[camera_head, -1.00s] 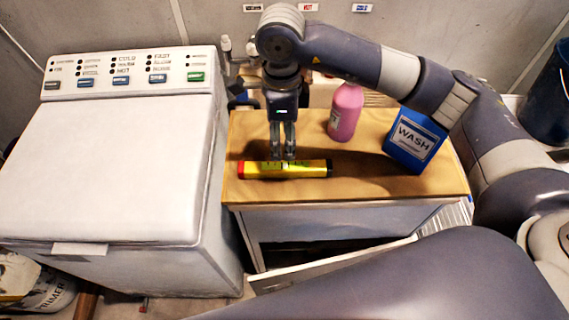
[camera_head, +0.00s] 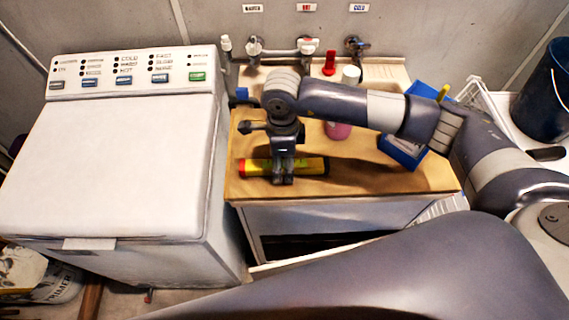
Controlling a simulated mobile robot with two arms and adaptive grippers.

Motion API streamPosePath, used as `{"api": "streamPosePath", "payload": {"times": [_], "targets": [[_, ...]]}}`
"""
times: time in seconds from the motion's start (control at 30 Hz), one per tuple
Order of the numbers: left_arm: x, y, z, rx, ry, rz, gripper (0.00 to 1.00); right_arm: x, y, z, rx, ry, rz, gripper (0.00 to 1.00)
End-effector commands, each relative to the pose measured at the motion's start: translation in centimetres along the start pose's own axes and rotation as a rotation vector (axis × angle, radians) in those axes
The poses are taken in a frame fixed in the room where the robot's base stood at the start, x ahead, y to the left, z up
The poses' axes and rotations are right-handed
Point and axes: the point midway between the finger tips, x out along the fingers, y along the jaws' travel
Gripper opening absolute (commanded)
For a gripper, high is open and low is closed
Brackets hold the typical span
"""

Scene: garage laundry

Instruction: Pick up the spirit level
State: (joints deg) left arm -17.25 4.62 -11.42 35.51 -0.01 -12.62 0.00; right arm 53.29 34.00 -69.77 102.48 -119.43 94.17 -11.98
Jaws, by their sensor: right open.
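The spirit level (camera_head: 312,166) is a yellow bar with red and dark ends. It lies flat on the wooden top of the cabinet (camera_head: 390,183), near its front left. My right gripper (camera_head: 283,180) points down at the level's middle and hides part of it. Its fingers are open and seem to be around or just in front of the level; I cannot tell whether they touch it. My left gripper is not in view.
A pink bottle (camera_head: 338,131) stands behind my right arm, mostly hidden. A blue wash container (camera_head: 400,150) is at the right, partly covered. A sink (camera_head: 385,72) with taps lies behind. A white washing machine (camera_head: 110,170) stands at left.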

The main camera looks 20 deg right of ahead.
Motion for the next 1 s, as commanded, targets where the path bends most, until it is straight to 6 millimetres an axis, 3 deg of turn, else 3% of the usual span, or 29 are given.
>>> {"api": "streamPosePath", "payload": {"times": [0.03, 0.23, 0.67, 0.93, 1.0], "targets": [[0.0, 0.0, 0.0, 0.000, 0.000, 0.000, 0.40, 0.0, 0.0, 0.0, 0.000, 0.000, 0.000, 0.45], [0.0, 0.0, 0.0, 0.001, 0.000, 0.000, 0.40, -0.1, 0.0, 0.0, 0.000, -0.001, 0.000, 0.00], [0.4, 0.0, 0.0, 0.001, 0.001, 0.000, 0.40, -0.5, -0.1, 0.1, 0.000, -0.003, -0.003, 0.00], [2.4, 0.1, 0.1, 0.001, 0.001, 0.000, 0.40, -3.5, -0.1, 0.1, -0.002, -0.004, -0.007, 0.00], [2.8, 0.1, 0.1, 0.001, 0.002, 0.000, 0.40, -3.4, 1.5, 0.7, -0.008, -0.004, -0.001, 0.00]]}}
